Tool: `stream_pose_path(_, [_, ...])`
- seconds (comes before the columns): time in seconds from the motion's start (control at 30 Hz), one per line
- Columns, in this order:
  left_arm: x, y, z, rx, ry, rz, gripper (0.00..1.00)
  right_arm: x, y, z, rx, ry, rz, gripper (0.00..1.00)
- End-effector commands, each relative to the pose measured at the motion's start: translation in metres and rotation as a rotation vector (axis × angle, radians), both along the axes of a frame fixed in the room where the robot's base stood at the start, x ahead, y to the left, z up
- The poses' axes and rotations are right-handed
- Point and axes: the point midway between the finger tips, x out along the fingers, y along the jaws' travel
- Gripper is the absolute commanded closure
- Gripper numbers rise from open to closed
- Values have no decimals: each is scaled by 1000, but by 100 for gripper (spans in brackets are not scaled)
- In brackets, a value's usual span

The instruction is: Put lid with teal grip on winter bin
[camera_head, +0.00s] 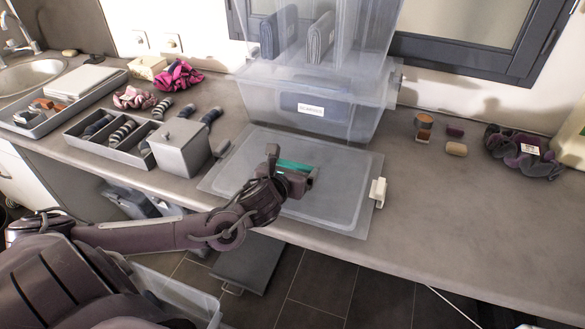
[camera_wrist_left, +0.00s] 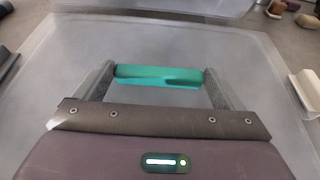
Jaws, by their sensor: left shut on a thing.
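The clear flat lid (camera_head: 325,206) with a teal grip (camera_head: 296,166) lies on or just above the counter, in front of the stacked clear bins. My left gripper (camera_head: 290,180) is over the lid and shut on its teal grip. In the left wrist view the teal grip (camera_wrist_left: 160,76) sits between the two fingers, with the translucent lid (camera_wrist_left: 40,80) spread below. A clear bin (camera_head: 310,105) with a white label stands behind the lid; I cannot read the label surely. My right gripper is out of view.
A grey box (camera_head: 180,147), a divided tray (camera_head: 112,150) with rolled socks and a second tray (camera_head: 62,118) stand to the left. Small blocks (camera_head: 456,149) and a dark scrunchie (camera_head: 510,150) lie to the right. The right front counter is clear.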

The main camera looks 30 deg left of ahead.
Motion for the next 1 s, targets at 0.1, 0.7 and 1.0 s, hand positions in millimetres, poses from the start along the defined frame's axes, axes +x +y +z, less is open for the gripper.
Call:
stream_pose_path(0.1, [-1, -1, -9, -3, 8, 0, 41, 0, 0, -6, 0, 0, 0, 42])
stream_pose_path(0.7, [-3, 0, -9, -1, 19, 1, 0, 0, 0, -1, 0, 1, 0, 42])
stream_pose_path(1.0, [-41, -10, 11, 4, 15, -5, 0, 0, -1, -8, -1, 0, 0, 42])
